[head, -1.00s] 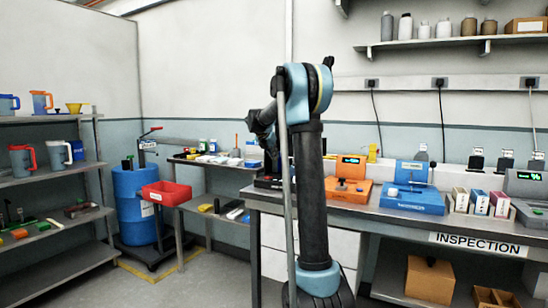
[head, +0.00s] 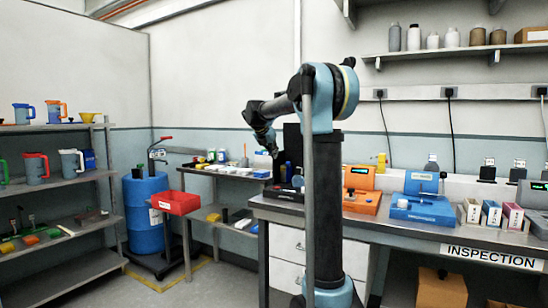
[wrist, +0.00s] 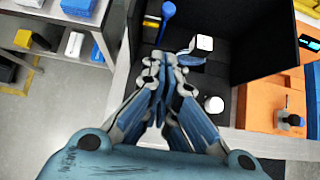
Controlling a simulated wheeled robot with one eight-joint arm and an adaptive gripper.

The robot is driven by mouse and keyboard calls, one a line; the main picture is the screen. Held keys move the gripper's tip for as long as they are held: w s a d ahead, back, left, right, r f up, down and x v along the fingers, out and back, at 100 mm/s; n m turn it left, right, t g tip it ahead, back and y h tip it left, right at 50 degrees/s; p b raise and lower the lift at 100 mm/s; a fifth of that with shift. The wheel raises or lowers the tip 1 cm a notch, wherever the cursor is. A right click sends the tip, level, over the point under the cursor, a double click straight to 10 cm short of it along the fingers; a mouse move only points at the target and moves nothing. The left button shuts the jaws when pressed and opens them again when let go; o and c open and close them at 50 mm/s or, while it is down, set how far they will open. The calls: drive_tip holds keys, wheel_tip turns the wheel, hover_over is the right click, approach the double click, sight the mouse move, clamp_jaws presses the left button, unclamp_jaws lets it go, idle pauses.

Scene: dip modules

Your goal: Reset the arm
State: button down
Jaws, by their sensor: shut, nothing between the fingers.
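My arm stands upright in the middle of the head view and bends over to the left at the top. My gripper (head: 273,149) hangs at the end of it, in front of the left end of the inspection bench. In the wrist view my gripper (wrist: 160,62) points toward a dark open box (wrist: 240,50) on the bench. Its fingers are together and nothing shows between them. The box holds a blue item and small white-topped pieces, which appear beyond the fingertips.
The inspection bench (head: 440,233) carries an orange device (head: 362,190) and a blue device (head: 424,205). A red bin (head: 175,202) and a blue drum (head: 143,215) stand left of it. Shelves with jugs (head: 55,185) are at far left. Floor between them is open.

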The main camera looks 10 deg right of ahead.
drive_tip(key=s+d+f+m+g+y, duration=0.15)
drive_tip(key=s+f+m, duration=0.35)
drive_tip(key=s, duration=0.5)
drive_tip(key=s+d+f+m+g, duration=0.15)
drive_tip(key=s+f+m, duration=0.3)
drive_tip(key=s, duration=0.55)
drive_tip(key=s+d+f+m+y, duration=0.1)
drive_tip(key=s+d+f+m, duration=0.25)
drive_tip(key=s+m, duration=0.45)
drive_tip(key=s+a+f+m+g+y, duration=0.1)
drive_tip(key=s+f+m, duration=0.4)
drive_tip(key=s+f, duration=0.5)
drive_tip(key=s+a+f+m+g+y, duration=0.1)
drive_tip(key=s+a+f+m, duration=0.1)
drive_tip(key=s+f+m, duration=0.4)
drive_tip(key=s+f, duration=0.5)
drive_tip(key=s, duration=0.5)
drive_tip(key=shift+a+f+y, duration=0.15)
drive_tip(key=shift+a+y, duration=0.2)
drive_tip(key=shift+w, duration=0.1)
drive_tip(key=shift+w+f, duration=0.2)
drive_tip(key=shift+w, duration=0.25)
